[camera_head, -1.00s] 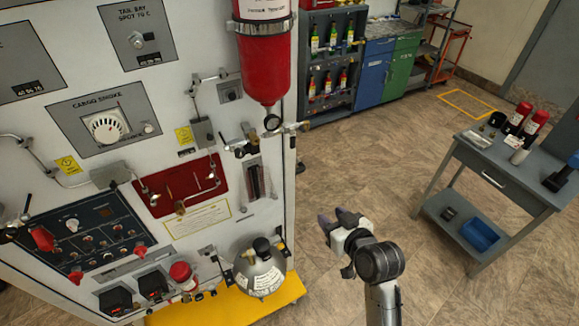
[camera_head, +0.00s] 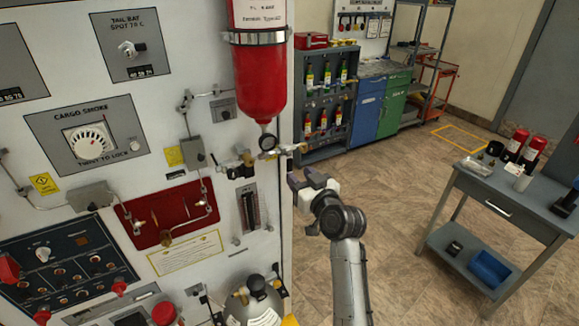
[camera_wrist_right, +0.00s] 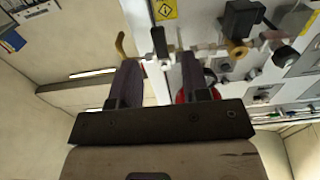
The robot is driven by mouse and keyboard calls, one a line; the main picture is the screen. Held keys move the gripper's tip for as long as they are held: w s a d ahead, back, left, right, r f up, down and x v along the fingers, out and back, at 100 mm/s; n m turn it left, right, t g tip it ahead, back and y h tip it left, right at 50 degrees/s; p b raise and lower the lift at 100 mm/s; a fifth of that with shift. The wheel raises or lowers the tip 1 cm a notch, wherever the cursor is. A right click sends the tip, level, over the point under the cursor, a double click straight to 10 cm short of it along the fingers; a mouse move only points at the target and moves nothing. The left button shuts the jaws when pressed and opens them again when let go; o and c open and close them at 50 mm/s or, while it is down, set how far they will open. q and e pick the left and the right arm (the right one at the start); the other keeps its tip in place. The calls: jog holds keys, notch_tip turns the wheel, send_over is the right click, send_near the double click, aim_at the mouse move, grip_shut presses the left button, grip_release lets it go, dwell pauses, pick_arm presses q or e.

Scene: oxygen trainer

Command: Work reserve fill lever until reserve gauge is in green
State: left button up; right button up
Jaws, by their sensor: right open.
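My right gripper (camera_head: 307,180) is open and empty, just right of the panel's edge and below the red cylinder's fittings. In the right wrist view my right gripper (camera_wrist_right: 160,80) points at the fittings with its two dark fingers apart. A red cylinder (camera_head: 261,75) hangs on the panel. Beneath it are a small round dark-rimmed gauge (camera_head: 267,142) and a brass fitting (camera_head: 297,148) sticking out to the right. A curved yellowish lever (camera_wrist_right: 121,45) shows beyond the left finger, apart from it. No label identifies the reserve lever or gauge, and no needle reading is legible. My left gripper is out of view.
The white panel carries a cargo smoke dial (camera_head: 88,141), a red plate (camera_head: 170,213), a vertical tube meter (camera_head: 250,208) and a metal sphere (camera_head: 255,302) low down. A grey table (camera_head: 505,205) with red bottles stands right. The floor between is clear.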

aim_at(291, 167)
jog(key=shift+x, duration=2.95)
grip_shut()
